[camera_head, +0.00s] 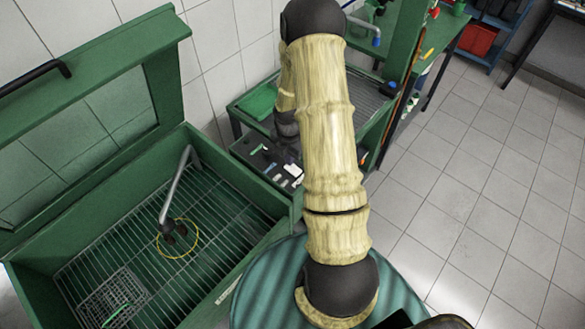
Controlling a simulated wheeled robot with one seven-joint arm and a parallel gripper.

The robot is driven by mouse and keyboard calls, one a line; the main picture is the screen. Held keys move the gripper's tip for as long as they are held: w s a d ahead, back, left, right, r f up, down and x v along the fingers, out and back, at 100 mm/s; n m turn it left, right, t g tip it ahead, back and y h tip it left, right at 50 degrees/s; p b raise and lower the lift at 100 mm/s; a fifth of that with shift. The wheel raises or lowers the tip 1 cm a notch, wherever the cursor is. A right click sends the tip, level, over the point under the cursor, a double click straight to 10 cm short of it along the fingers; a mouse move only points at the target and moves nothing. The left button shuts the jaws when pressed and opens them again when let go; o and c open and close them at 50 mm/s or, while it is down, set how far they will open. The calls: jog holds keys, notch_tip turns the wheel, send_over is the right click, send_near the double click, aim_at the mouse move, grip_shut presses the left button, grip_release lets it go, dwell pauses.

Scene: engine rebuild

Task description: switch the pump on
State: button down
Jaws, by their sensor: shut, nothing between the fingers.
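A green parts washer (240,276) stands at the left with its windowed lid (95,105) raised. A grey spout (176,187) bends over its wire grate (100,245). A dark panel (247,160) with small white and green pieces lies beyond the washer's right corner; I cannot tell whether a pump switch is among them. My arm rises through the middle of the picture and folds back behind itself. Its dark wrist part shows beside the upper link, over the panel. My gripper's fingers cannot be made out; the arm hides that spot.
A yellow ring (178,238) lies on the grate around a dark part (175,231). A wire basket (115,298) is at the front left. A teal ribbed round surface (263,288) is at the bottom. Green benches and a red bin (478,39) stand behind. The tiled floor (480,190) at right is clear.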

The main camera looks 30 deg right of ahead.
jog(key=shift+f+b, duration=0.55)
jog(key=shift+f, duration=0.25)
dwell(0.5)
jog(key=shift+r+p, duration=3)
jog(key=shift+r, duration=0.6)
jog(key=s+a+r+m+t+b, duration=0.1)
jog(key=s+a+r+m+b, duration=0.2)
jog(key=s+a+r+m, duration=0.3)
jog(key=s+a+r+m+t+b, duration=0.1)
jog(key=s+a+r+m+b, duration=0.3)
jog(key=m, duration=1.2)
jog(key=s+a+r, duration=0.2)
jog(key=a+r, duration=0.1)
jog(key=shift+s+a+r+t, duration=0.25)
jog(key=shift+a+r+t, duration=0.05)
jog(key=shift+r, duration=0.1)
